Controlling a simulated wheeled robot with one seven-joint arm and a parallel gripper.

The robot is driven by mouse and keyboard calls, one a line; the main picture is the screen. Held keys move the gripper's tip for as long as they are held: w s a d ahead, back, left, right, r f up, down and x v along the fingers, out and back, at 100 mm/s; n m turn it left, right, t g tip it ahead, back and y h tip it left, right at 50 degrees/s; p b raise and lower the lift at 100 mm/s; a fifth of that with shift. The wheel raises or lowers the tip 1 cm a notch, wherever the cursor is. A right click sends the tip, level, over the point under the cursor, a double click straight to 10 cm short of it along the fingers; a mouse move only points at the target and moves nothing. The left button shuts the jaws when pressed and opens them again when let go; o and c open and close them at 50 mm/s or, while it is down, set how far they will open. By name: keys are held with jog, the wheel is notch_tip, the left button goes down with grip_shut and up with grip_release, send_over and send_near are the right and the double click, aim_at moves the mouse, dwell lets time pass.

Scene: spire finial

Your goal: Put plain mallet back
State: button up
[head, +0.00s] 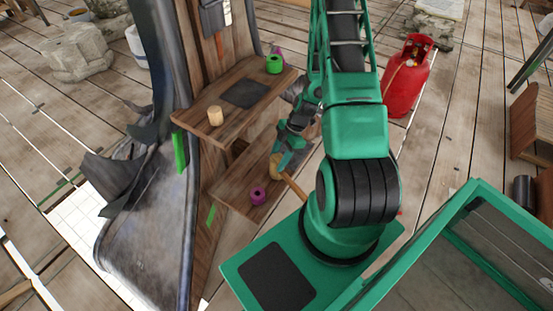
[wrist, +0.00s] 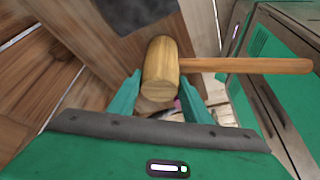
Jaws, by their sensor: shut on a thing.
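The plain wooden mallet (head: 276,165) shows over the lower shelf (head: 238,178) in the head view, its handle pointing down and right towards my base. In the wrist view, its barrel-shaped head (wrist: 160,68) is between my fingers and its handle (wrist: 250,65) runs to the right. My gripper (head: 283,157) is shut on the mallet head; its two green fingers (wrist: 160,97) show on either side. I cannot tell whether the mallet touches the shelf.
The upper shelf (head: 205,95) holds a dark mat (head: 246,93), a light wooden cylinder (head: 215,115) and a green ring-like piece (head: 273,64). A purple ring-like piece (head: 258,195) is on the lower shelf. A red gas cylinder (head: 407,75) stands behind my arm.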

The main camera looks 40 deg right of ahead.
jog(key=o, duration=1.5)
jog(key=shift+o, duration=0.2)
jog(key=s+d+r+m+h, duration=0.1)
jog(key=s+d+r+m, duration=0.1)
jog(key=r, duration=0.8)
jog(key=s+d+r+m+h, duration=0.1)
jog(key=s+d+r+m, duration=0.15)
jog(key=r, duration=0.85)
jog(key=s+a+r+m+h, duration=0.1)
jog(key=s+a+r+m, duration=0.1)
jog(key=s+r+m, duration=0.6)
jog(key=s+a+r+m+g+h, duration=0.1)
jog(key=s+a+r+m, duration=0.2)
jog(key=s+r+m, duration=0.5)
notch_tip(320, 180, up, 3)
jog(key=shift+s+a+r+m, duration=0.15)
jog(key=shift+s+a+m, duration=0.15)
jog(key=shift+m, duration=0.35)
